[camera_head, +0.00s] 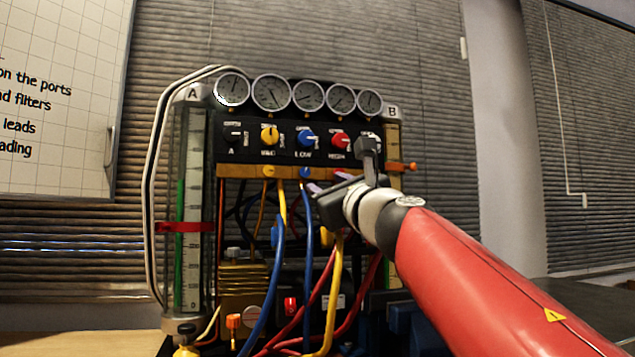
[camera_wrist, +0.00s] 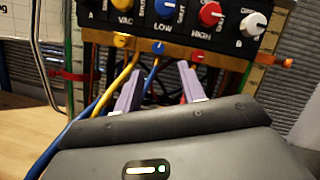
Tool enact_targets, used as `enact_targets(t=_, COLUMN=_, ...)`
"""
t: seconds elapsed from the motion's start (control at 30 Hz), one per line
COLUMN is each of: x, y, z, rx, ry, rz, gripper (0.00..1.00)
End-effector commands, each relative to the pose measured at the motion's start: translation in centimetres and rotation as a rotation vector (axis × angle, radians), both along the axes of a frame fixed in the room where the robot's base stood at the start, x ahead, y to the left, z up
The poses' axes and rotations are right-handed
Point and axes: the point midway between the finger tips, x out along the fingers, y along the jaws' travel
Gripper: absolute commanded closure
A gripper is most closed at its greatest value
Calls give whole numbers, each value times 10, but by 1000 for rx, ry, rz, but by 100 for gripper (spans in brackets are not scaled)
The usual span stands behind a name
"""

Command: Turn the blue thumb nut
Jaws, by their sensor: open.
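The blue thumb nut (camera_head: 305,172) is a small round blue piece on the brass bar below the blue LOW knob (camera_head: 306,138). It shows in the wrist view (camera_wrist: 158,47) too, with a blue hose hanging beneath it. My gripper (camera_head: 327,183) is in front of the rig, just right of and below the nut. In the wrist view my gripper's two pale purple fingers (camera_wrist: 160,78) are spread apart with nothing between them. The nut appears beyond them, between their tips in the picture. No contact shows; the exact gap in depth is unclear.
Yellow (camera_head: 269,171) and red (camera_wrist: 197,57) nuts flank the blue one on the brass bar (camera_head: 233,171). Blue, yellow and red hoses hang close below. Knobs and gauges (camera_head: 308,96) are above; a glass tube (camera_head: 190,240) stands left.

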Motion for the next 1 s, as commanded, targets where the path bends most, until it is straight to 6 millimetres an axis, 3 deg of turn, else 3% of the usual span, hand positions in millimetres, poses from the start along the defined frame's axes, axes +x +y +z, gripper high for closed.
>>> enact_targets(t=0.17, x=8, y=10, z=8, rx=-100, ry=-46, rz=1, gripper=60)
enact_targets(t=0.6, x=61, y=37, z=30, rx=-93, ry=-42, rz=0, gripper=60)
enact_targets(t=1.0, x=66, y=40, z=29, rx=-92, ry=-43, rz=0, gripper=62)
